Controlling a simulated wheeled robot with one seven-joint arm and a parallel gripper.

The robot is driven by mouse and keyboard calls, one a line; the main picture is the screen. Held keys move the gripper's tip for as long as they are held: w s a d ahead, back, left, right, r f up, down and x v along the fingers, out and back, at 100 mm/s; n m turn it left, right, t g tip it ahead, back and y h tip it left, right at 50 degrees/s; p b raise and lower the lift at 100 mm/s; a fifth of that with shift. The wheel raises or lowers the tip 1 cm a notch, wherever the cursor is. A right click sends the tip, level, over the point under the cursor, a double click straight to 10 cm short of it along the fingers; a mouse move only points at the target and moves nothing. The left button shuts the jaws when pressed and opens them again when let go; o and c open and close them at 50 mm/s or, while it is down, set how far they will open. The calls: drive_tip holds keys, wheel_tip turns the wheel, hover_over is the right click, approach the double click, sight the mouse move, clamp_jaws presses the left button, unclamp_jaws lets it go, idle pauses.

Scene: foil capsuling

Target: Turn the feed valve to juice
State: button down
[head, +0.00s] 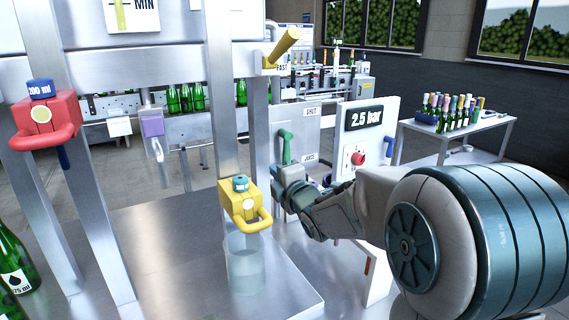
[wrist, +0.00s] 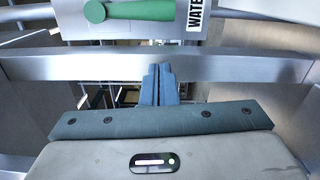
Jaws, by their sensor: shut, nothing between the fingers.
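The feed valve's green handle (head: 286,148) hangs down from its pivot on a pale panel, in the middle of the head view. A SHUT label (head: 311,111) is above right of it, and a label that seems to read JUICE (head: 310,157) is to its lower right. In the wrist view the green handle (wrist: 140,10) runs along the top edge and points at a partly cut-off WATER label (wrist: 197,15). My gripper (wrist: 158,71) is shut and empty, apart from the handle, with a metal bar showing between them in that view. In the head view its fingertips are hard to make out.
A yellow tap (head: 243,203) stands over a clear beaker (head: 244,265) left of my gripper. A 2.5 bar gauge panel (head: 367,118) with a red knob is right of the valve. A steel post (head: 258,125) stands just left of the valve.

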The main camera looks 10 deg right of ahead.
sight(284, 160)
drive_tip(key=w+d+p, duration=0.1)
drive_tip(key=w, duration=0.1)
drive_tip(key=w+d, duration=0.1)
drive_tip(key=d, duration=0.1)
drive_tip(key=shift+w+r+p, duration=0.2)
drive_tip(key=shift+w+p, duration=0.2)
drive_tip(key=shift+d+f+b, duration=0.1)
drive_tip(key=shift+f+b, duration=0.05)
drive_tip(key=shift+b, duration=0.3)
drive_tip(key=b, duration=0.1)
drive_tip(key=n+b, duration=0.1)
drive_tip(key=shift+w+d+n+b, duration=0.15)
drive_tip(key=shift+d+n+b, duration=0.15)
drive_tip(key=shift+d+b, duration=0.1)
drive_tip(key=shift+a, duration=0.1)
